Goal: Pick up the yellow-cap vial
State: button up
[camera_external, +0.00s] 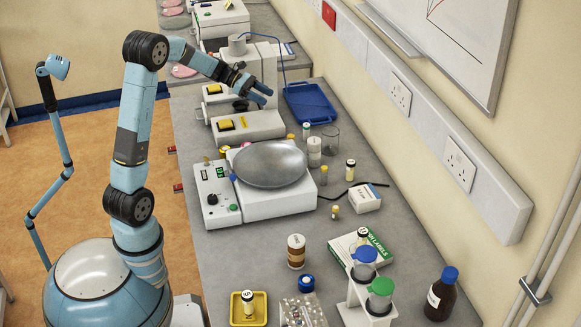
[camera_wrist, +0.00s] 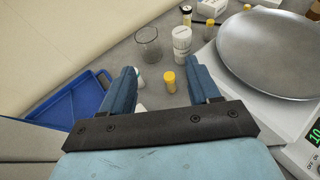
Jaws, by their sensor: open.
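My gripper (camera_external: 265,96) hangs open and empty above the bench, near the white equipment behind the balance. In the wrist view its two fingers (camera_wrist: 161,68) stand wide apart. A small vial with a yellow-orange cap (camera_wrist: 168,80) shows between them, upright on the bench below and beyond the fingertips, not touched. It appears to be the small yellow-orange top (camera_external: 290,138) in the external view, partly hidden by the balance pan. Another yellow-capped vial (camera_external: 324,175) stands right of the pan, and it also shows in the wrist view (camera_wrist: 210,23).
The balance (camera_external: 215,197) with its round pan (camera_external: 270,164) stands close by. A white jar (camera_external: 314,152), a glass beaker (camera_external: 330,139) and a green-topped vial (camera_external: 305,131) crowd the bench near the nearer yellow-orange vial. A blue tray (camera_external: 311,103) lies near the wall.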

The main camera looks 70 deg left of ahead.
notch_tip(320, 180, down, 13)
jog(key=shift+f, duration=0.15)
jog(key=x, duration=1.4)
jog(key=shift+s+d, duration=0.1)
jog(key=shift+s, duration=0.05)
jog(key=shift+c, duration=0.2)
jog(key=c, duration=1)
